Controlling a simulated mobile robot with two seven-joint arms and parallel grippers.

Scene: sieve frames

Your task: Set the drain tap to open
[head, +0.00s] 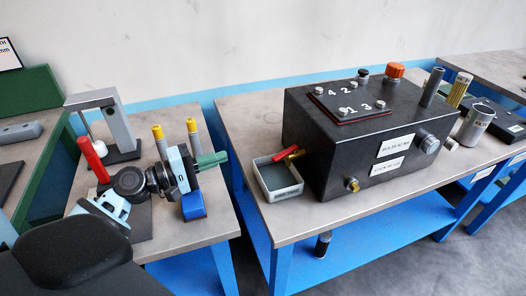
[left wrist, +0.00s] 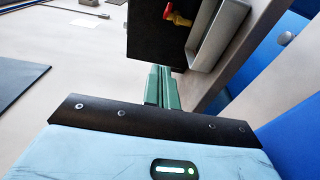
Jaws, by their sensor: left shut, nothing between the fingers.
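The drain tap, with a red lever (head: 285,153) and a brass body (head: 296,155), sticks out of the left end of a black box (head: 352,150). The lever slants down to the left, over a small grey tray (head: 285,195). The tap also shows at the top of the left wrist view (left wrist: 180,19), red and yellow. My left gripper (head: 224,157) has green fingers, shut and empty. It points right toward the tap, left of it and apart from it. The fingers also show in the left wrist view (left wrist: 162,88). My right gripper is not in view.
The box has numbered top positions, an orange knob (head: 394,70) and a brass fitting (head: 352,184). Cylinders, including a metal can (head: 475,125), stand to its right. On the left table are a grey stand (head: 115,120) and a red-handled item (head: 92,158). A gap separates the tables.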

